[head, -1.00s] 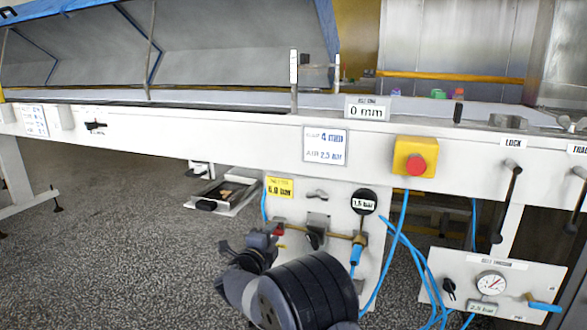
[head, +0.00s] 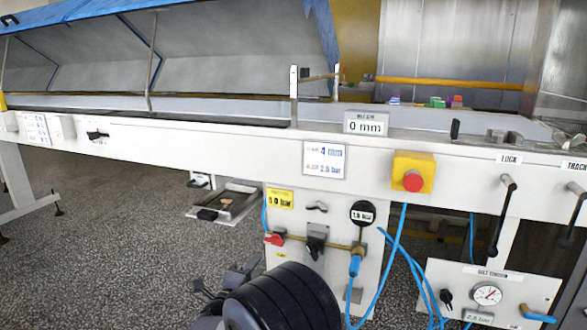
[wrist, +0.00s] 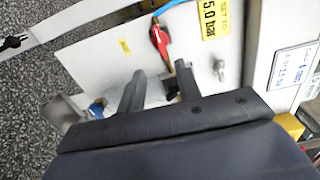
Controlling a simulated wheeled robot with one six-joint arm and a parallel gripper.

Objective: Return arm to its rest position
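My gripper (head: 222,276) is low in front of the machine's white panel in the head view, below the red valve handle and clear of it. In the wrist view its two dark fingers (wrist: 160,72) stand apart with nothing held between them, so it is open. The red valve handle (head: 273,238) sits on the brass pipe at the panel's left; it also shows beyond the fingers in the wrist view (wrist: 159,40). My dark, rounded wrist hides the panel's lower left part in the head view.
A yellow 5.0 bar label (head: 280,199), a black knob (head: 316,240) and a round gauge (head: 362,213) are on the panel. Blue hoses (head: 394,255) hang at its right. A yellow box with a red button (head: 413,180) juts from the beam. Open floor (head: 110,260) lies left.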

